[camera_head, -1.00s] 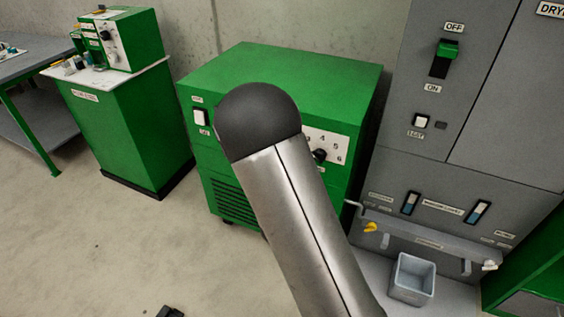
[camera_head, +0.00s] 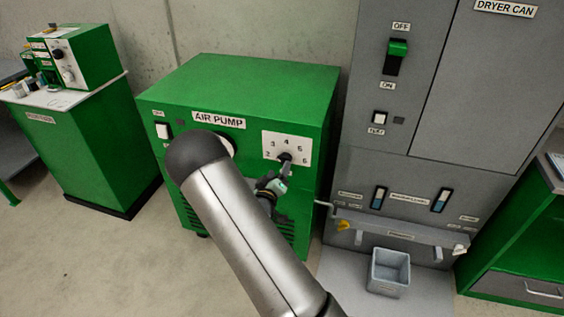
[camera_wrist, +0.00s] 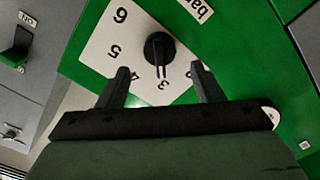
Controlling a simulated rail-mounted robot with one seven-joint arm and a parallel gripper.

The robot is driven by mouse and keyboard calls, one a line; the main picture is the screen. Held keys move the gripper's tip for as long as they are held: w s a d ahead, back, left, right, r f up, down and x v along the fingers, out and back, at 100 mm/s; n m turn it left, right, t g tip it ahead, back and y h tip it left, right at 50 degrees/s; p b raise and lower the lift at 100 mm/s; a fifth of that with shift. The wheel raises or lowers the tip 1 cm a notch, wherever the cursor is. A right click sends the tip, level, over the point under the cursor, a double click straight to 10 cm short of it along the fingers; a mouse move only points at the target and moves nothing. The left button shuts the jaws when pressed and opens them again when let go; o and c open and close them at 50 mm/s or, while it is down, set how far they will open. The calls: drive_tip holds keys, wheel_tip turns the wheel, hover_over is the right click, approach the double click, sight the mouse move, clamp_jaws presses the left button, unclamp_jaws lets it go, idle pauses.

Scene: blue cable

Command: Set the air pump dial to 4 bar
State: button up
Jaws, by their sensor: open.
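The air pump (camera_head: 222,85) is a green cabinet in the middle of the head view. Its white dial plate (camera_head: 300,142) carries numbers from 2 to 6. The black dial knob (camera_head: 284,157) also shows in the wrist view (camera_wrist: 159,46), where its pointer is directed roughly at the 3. My gripper (camera_head: 277,178) is just in front of and below the dial. In the wrist view its two fingers (camera_wrist: 160,78) are open and empty, one on each side below the knob, apart from it. The left finger partly covers the 4.
A white switch (camera_head: 162,131) is at the pump's left. My arm covers part of the pump front. The grey dryer cabinet (camera_head: 365,165) stands close on the right, with a tray (camera_head: 388,273) below. A green cabinet (camera_head: 80,150) stands left.

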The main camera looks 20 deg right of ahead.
sight(282, 163)
drive_tip(key=x, duration=0.5)
drive_tip(key=shift+w, duration=0.1)
drive_tip(key=c, duration=1)
